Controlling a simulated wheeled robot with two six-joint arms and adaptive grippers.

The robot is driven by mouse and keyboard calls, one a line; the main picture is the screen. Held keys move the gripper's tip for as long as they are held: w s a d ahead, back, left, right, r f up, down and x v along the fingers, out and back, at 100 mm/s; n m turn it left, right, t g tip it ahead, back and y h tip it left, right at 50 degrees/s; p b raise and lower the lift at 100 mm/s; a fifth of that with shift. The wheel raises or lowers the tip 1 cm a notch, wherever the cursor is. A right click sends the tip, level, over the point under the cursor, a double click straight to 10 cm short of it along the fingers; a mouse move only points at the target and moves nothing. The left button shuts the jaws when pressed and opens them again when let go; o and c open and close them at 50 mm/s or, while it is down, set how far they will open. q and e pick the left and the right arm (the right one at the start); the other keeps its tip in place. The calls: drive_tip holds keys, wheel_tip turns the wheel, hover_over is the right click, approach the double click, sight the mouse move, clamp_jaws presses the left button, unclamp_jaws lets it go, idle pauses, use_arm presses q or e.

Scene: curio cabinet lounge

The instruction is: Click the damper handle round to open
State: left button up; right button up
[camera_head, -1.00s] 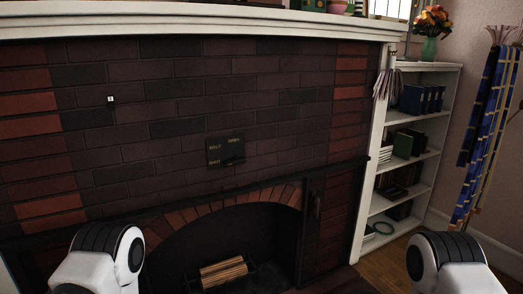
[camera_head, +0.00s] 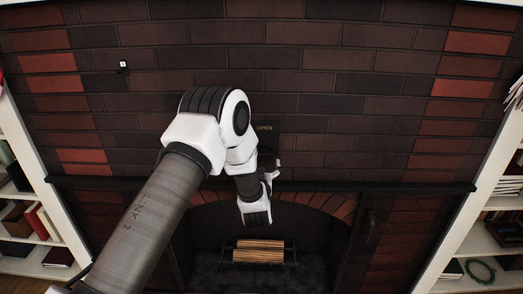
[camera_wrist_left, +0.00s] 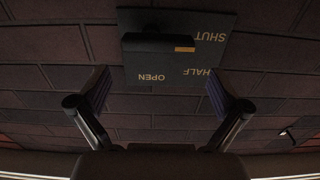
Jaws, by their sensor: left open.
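The damper plate (camera_wrist_left: 222,22) is a dark square on the brick chimney breast, lettered SHUT, HALF and OPEN; it appears upside down in the left wrist view. The damper handle (camera_wrist_left: 150,43) is a dark bar with a brass-coloured mark, lying across the plate with its marked end nearest SHUT. My left gripper (camera_wrist_left: 157,82) is open and empty, its fingers apart on either side of the plate's lettered edge. In the head view, my left arm hides most of the plate (camera_head: 268,138), and the gripper (camera_head: 274,168) is just below it. My right gripper is out of view.
The black mantel ledge (camera_head: 400,188) runs below the plate, over the arched firebox with a log grate (camera_head: 258,252). A small white-faced fitting (camera_head: 123,65) is on the bricks at left. White bookshelves (camera_head: 470,240) stand on both sides.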

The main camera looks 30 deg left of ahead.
sight(261, 155)
use_arm(q)
drive_tip(key=x, duration=0.3)
drive_tip(key=p+x, duration=0.1)
drive_tip(key=x, duration=0.2)
drive_tip(key=shift+w+f, duration=0.25)
drive_tip(key=shift+w, duration=0.05)
drive_tip(key=shift+s, duration=0.15)
drive_tip(key=c, duration=0.8)
